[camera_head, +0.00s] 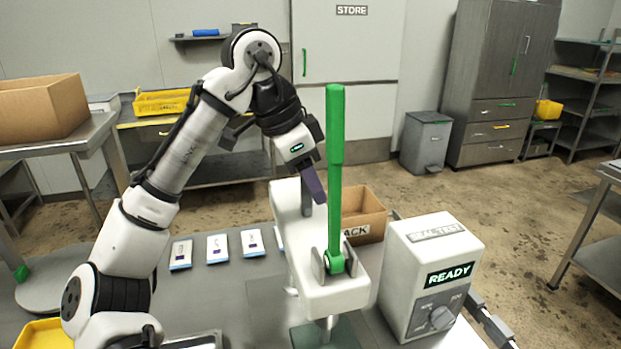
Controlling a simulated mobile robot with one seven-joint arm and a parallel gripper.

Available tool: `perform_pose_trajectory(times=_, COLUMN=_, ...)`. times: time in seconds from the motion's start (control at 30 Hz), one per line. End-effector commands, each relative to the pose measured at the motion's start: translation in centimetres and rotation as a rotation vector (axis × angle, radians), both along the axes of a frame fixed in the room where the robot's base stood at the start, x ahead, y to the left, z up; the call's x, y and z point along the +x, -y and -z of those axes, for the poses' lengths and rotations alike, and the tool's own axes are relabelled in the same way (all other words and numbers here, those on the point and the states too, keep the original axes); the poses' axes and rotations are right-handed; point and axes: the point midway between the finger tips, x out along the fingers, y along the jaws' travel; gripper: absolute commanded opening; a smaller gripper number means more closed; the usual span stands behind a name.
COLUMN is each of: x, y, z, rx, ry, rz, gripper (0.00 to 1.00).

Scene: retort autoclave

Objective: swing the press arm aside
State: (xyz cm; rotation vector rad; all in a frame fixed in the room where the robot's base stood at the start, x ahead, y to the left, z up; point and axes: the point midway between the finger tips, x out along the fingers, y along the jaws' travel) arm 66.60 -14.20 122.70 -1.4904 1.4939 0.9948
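The press arm (308,240) is a white beam in the middle of the table, running from the back towards the front. A tall green lever (336,150) stands almost upright from a pivot at its front end. A metal ram shows below the front end, above a dark green plate (344,337). My gripper (314,188) points down just left of the lever, over the rear part of the press arm.
A white seal tester (428,255) reading READY stands close on the right of the press. A cardboard box (365,212) is behind it. Several white packets (217,248) lie on the table (215,285) to the left, with bare table in front of them.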

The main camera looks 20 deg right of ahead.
Motion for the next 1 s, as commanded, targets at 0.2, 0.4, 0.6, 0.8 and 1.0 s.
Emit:
perform_pose_trajectory(times=0.2, x=0.00, y=0.00, z=0.00, rx=0.000, ry=0.000, rz=0.000, gripper=0.30)
perform_pose_trajectory(times=0.4, x=0.00, y=0.00, z=-0.01, rx=0.000, ry=0.000, rz=0.000, gripper=0.03)
perform_pose_trajectory(times=0.6, x=-0.01, y=-0.01, z=-0.02, rx=0.000, ry=-0.001, rz=0.001, gripper=0.00)
perform_pose_trajectory(times=0.8, x=0.02, y=-0.03, z=-0.05, rx=0.000, ry=0.000, rz=-0.001, gripper=0.00)
perform_pose_trajectory(times=1.0, x=0.09, y=-0.10, z=-0.03, rx=0.001, ry=-0.001, rz=-0.007, gripper=0.00)
